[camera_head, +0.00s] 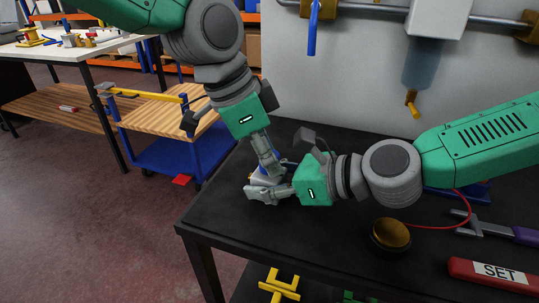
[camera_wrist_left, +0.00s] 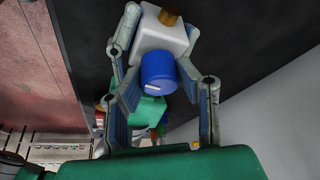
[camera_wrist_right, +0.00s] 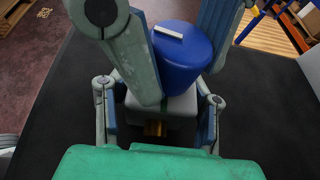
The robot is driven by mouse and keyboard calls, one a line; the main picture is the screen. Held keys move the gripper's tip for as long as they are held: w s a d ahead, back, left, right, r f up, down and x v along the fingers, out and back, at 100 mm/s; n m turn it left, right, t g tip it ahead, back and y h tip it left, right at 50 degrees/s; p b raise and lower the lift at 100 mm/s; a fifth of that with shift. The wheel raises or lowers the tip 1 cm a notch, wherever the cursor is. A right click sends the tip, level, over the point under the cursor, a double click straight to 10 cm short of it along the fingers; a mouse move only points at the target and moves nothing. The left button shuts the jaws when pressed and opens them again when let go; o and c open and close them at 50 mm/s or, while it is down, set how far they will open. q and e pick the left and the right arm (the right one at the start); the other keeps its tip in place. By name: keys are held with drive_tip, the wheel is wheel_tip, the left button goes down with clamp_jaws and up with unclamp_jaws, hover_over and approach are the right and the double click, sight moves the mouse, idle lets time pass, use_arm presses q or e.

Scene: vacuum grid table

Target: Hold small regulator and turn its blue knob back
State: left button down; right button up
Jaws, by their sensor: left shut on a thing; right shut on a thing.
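The small regulator has a pale grey body (camera_wrist_left: 160,38) with a blue knob (camera_wrist_left: 158,72) on it and a brass fitting (camera_wrist_left: 168,17). The knob carries a white mark and shows large in the right wrist view (camera_wrist_right: 181,55). My left gripper (camera_head: 268,170) comes down from above, with its fingers on either side of the blue knob, shut on it. My right gripper (camera_head: 262,192) comes in from the right and is shut on the grey body, which lies between its fingers in the right wrist view (camera_wrist_right: 172,108). In the head view the grippers mostly hide the regulator.
The regulator is held over the left part of the black table (camera_head: 330,238). A round brass-topped button (camera_head: 391,234), a red SET bar (camera_head: 495,273) and a purple-handled tool (camera_head: 522,235) lie to the right. A blue-legged cart (camera_head: 165,150) stands beyond the left edge.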

use_arm(q)
drive_tip(key=shift+d+n+t, duration=0.15)
drive_tip(key=shift+n+t, duration=0.15)
drive_tip(key=shift+n, duration=0.4)
use_arm(e)
drive_tip(key=shift+s+a, duration=0.1)
use_arm(q)
drive_tip(key=c, duration=1.2)
unclamp_jaws()
drive_tip(key=v, duration=1.2)
